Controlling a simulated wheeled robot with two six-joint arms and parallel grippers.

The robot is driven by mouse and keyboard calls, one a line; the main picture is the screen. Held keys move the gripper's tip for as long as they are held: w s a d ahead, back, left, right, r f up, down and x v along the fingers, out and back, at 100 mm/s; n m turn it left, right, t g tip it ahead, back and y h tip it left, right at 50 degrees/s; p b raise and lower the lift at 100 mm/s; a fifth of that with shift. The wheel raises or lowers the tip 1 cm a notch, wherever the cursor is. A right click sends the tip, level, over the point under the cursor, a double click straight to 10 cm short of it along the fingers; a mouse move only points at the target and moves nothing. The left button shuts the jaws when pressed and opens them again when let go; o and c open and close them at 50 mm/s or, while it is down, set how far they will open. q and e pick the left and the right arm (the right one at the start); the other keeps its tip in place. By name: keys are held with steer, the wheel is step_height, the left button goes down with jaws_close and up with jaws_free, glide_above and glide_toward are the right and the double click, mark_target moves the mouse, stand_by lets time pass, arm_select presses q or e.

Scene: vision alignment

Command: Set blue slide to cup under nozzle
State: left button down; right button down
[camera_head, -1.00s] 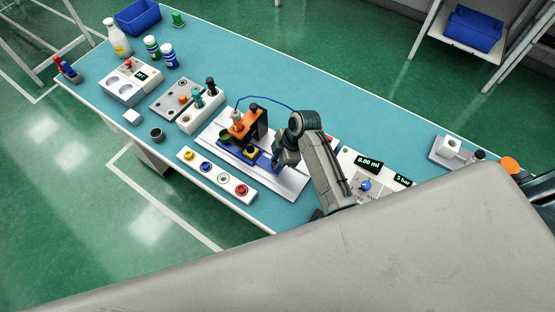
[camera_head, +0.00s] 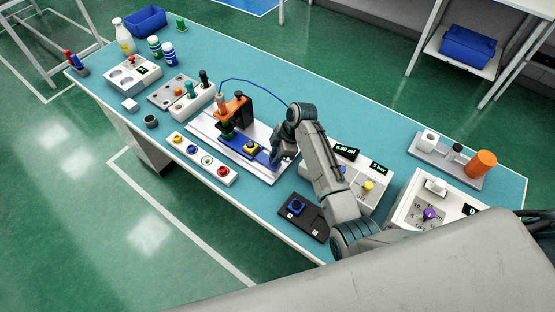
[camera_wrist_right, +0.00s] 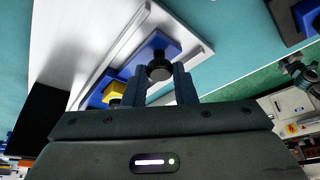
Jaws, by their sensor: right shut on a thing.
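The blue slide (camera_head: 264,157) lies on a white railed base (camera_head: 203,128) and also shows in the wrist view (camera_wrist_right: 176,42). A yellow and black piece (camera_head: 250,147) sits on it, yellow in the wrist view (camera_wrist_right: 115,92). An orange nozzle bracket (camera_head: 234,108) on a black column stands over the slide's far end. A dark green piece (camera_head: 227,132) is below the bracket; whether it is the cup, I cannot tell. My right gripper (camera_head: 275,156) is at the slide's near end, its fingers (camera_wrist_right: 161,85) shut on a black knob (camera_wrist_right: 160,68). My left gripper is not in view.
A row of coloured buttons (camera_head: 203,158) lies in front of the base. A black plate with a blue piece (camera_head: 297,206) and a display box (camera_head: 368,186) are to the right.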

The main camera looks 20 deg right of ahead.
steer(key=shift+s+d+f, duration=0.1)
steer(key=shift+d, duration=0.05)
steer(key=c, duration=1.5)
jaws_free()
steer(key=o, duration=0.3)
steer(key=shift+s, duration=0.1)
steer(key=shift+d+r, duration=0.1)
steer(key=shift+r, duration=0.15)
steer(key=shift+d+r, duration=0.1)
steer(key=shift+r, duration=0.2)
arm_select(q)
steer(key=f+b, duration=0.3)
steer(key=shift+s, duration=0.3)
arm_select(e)
steer(key=v, duration=1)
steer(key=shift+s, duration=0.1)
